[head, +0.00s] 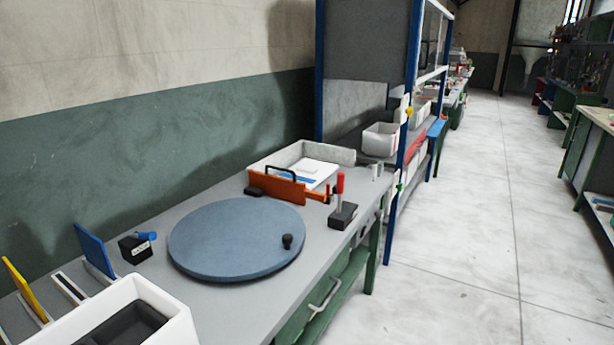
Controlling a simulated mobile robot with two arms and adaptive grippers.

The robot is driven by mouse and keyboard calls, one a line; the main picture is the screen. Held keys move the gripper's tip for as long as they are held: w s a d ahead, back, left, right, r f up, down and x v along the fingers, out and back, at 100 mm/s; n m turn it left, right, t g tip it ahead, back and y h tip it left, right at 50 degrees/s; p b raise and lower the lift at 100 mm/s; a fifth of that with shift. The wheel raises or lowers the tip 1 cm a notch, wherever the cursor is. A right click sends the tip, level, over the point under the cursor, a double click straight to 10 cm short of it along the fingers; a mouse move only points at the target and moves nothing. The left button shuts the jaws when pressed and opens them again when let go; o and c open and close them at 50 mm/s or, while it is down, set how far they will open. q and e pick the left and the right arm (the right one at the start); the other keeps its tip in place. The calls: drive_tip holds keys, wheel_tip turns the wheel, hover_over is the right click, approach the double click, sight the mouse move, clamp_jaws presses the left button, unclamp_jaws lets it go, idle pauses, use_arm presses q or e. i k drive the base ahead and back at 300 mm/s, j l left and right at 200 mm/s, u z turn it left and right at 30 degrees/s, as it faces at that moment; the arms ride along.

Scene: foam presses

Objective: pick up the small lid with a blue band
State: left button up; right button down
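Neither of my grippers shows in the head view. I cannot clearly make out a small lid with a blue band. In the white open tray (336,153) at the back of the grey workbench lies a flat white piece with a blue strip (308,177); whether it is a lid I cannot tell. An orange panel with a dark handle (277,187) stands in front of the tray and hides part of its inside.
A large round blue-grey disc (225,240) with a black knob fills the bench's middle. A red-handled clamp (342,207) stands right of it. A blue upright plate (95,250), a black block (135,248) and a white bin (165,310) are at left. The aisle floor is clear.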

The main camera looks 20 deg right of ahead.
sight(312, 173)
drive_tip(key=i+l+u, duration=0.15)
drive_tip(key=l, duration=0.35)
drive_tip(key=i+l+u, duration=0.15)
drive_tip(key=l, duration=0.4)
drive_tip(key=l+u, duration=0.15)
drive_tip(key=l, duration=0.35)
drive_tip(key=i+l+u, duration=0.2)
drive_tip(key=l, duration=0.4)
drive_tip(key=k+j, duration=0.05)
